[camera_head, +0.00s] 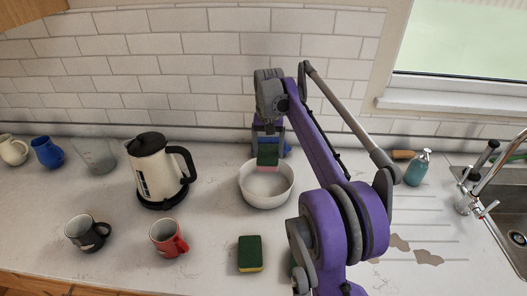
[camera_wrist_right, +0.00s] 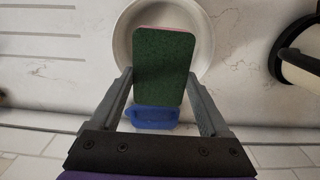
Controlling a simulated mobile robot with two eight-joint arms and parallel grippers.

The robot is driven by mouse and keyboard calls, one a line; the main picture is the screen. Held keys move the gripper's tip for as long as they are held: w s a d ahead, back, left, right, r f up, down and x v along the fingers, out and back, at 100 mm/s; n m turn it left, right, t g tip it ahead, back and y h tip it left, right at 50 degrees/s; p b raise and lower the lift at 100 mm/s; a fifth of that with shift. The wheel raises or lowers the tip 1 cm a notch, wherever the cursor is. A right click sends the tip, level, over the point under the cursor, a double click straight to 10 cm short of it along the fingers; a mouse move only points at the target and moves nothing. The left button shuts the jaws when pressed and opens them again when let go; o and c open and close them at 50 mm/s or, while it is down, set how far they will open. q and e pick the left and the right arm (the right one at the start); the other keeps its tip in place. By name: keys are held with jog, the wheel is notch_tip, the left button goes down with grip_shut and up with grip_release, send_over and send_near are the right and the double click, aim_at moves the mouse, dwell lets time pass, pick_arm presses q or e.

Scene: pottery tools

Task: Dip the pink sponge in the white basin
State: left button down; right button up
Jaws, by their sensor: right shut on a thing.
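The pink sponge (camera_head: 268,158), with a dark green top layer and a pink edge below, is between the fingers of my right gripper (camera_head: 269,142). That gripper is shut on it. In the head view the sponge shows over the back part of the white basin (camera_head: 252,194), a round bowl on the counter. In the right wrist view the sponge (camera_wrist_right: 162,65) is between the fingertips (camera_wrist_right: 160,78), with the basin's rim (camera_wrist_right: 122,45) around and beneath it. I cannot tell whether the sponge touches the basin. My left gripper is not in view.
A green and yellow sponge (camera_head: 250,254) lies in front of the basin. A kettle (camera_head: 158,170), a red mug (camera_head: 167,239) and a black mug (camera_head: 86,234) stand to the left. A blue object (camera_wrist_right: 152,117) is behind the basin. A bottle (camera_head: 417,168) stands near the sink.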

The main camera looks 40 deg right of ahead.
jog(key=shift+w+a+r, duration=0.1)
jog(key=shift+w+a, duration=0.05)
jog(key=shift+w, duration=0.25)
jog(key=shift+s+f, duration=0.2)
jog(key=shift+f, duration=0.45)
notch_tip(320, 180, down, 8)
jog(key=b, duration=0.4)
jog(key=shift+f+b, duration=0.25)
jog(key=shift+b, duration=0.1)
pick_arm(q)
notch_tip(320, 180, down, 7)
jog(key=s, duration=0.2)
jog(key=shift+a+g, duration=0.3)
pick_arm(e)
jog(key=shift+f, duration=0.65)
pick_arm(q)
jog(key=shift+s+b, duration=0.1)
jog(key=shift+b, duration=0.2)
pick_arm(e)
jog(key=shift+f, duration=0.15)
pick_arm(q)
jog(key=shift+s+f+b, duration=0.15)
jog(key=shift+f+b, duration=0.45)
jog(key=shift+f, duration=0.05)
pick_arm(e)
jog(key=shift+w+f, duration=0.1)
jog(key=shift+f, duration=1)
